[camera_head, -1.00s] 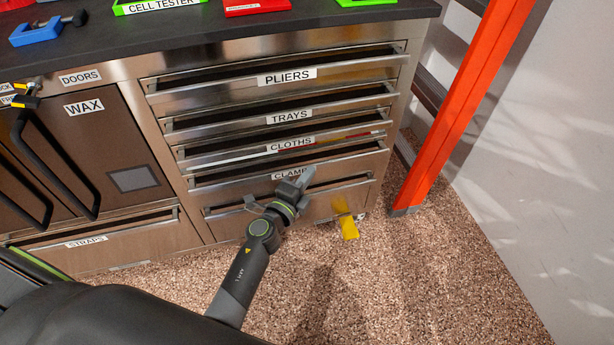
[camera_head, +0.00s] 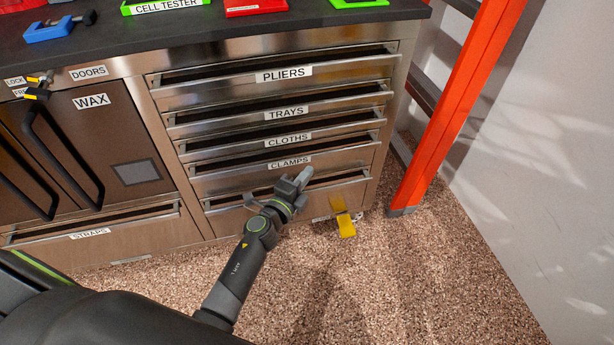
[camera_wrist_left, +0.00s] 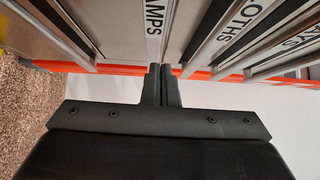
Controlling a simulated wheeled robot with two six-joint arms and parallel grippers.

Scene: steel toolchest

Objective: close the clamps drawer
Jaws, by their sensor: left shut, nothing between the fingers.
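The clamps drawer (camera_head: 235,180) is the fourth front down in the steel chest, with a CLAMPS label (camera_head: 289,162). Its front looks about in line with the drawers above; I cannot tell if a small gap is left. My left gripper (camera_head: 305,175) is shut and empty, just in front of and below the label, overlapping the lower part of this front. Contact is not clear. In the left wrist view the shut fingers (camera_wrist_left: 162,82) point toward the chest, close to the partly seen CLAMPS label (camera_wrist_left: 153,30). My right gripper is out of view.
The cloths drawer (camera_head: 220,149) is just above, and an unlabelled bottom drawer (camera_head: 235,225) is below. An orange ladder (camera_head: 440,120) stands right of the chest. A yellow piece (camera_head: 346,226) sits low at the chest's base. The floor in front is clear.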

